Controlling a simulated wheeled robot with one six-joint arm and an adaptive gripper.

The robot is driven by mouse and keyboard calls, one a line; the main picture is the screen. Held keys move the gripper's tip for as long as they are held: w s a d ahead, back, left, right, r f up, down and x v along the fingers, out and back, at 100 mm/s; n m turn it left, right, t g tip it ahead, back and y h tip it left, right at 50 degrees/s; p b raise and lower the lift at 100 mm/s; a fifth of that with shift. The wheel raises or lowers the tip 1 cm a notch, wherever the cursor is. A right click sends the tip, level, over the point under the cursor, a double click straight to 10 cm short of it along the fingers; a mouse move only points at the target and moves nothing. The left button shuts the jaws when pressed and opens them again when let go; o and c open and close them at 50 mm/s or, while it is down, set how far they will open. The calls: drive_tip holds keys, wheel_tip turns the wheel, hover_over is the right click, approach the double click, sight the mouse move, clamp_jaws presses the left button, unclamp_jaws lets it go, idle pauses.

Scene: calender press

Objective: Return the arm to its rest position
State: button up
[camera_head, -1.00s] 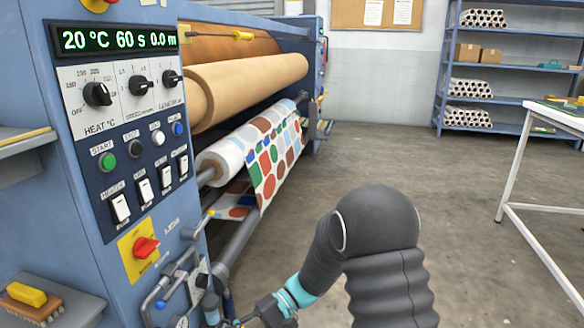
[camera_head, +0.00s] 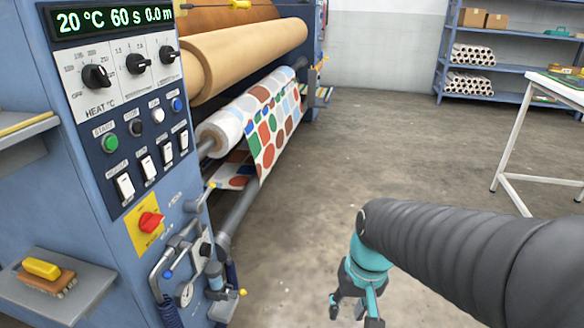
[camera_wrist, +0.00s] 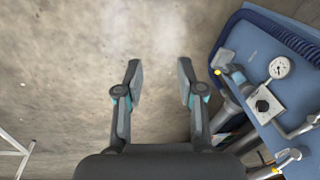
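My gripper (camera_head: 352,306) hangs at the end of my dark grey arm, low in the head view and right of the blue calender press (camera_head: 85,195). In the wrist view my gripper (camera_wrist: 160,85) has its two fingers well apart, with only bare concrete floor between and beyond them. It holds nothing. The press's pipes and pressure gauge (camera_wrist: 280,68) are to the right of the fingers in the wrist view, apart from them. The press display reads 20 °C, 60 s, 0.0 m.
A patterned fabric roll (camera_head: 262,125) sits in the press below a tan roller (camera_head: 245,52). A brush (camera_head: 46,276) lies on a side shelf at left. A white-legged table (camera_head: 510,150) stands at right. A blue rack (camera_head: 480,55) is behind. The middle floor is clear.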

drive_tip(key=s+d+r+t+h+p, duration=0.1)
drive_tip(key=s+d+r+t, duration=0.4)
drive_tip(key=r, duration=0.6)
drive_tip(key=shift+s+d+r+p, duration=0.15)
drive_tip(key=shift+r+p, duration=0.15)
drive_tip(key=shift+p, duration=0.5)
idle(1.3)
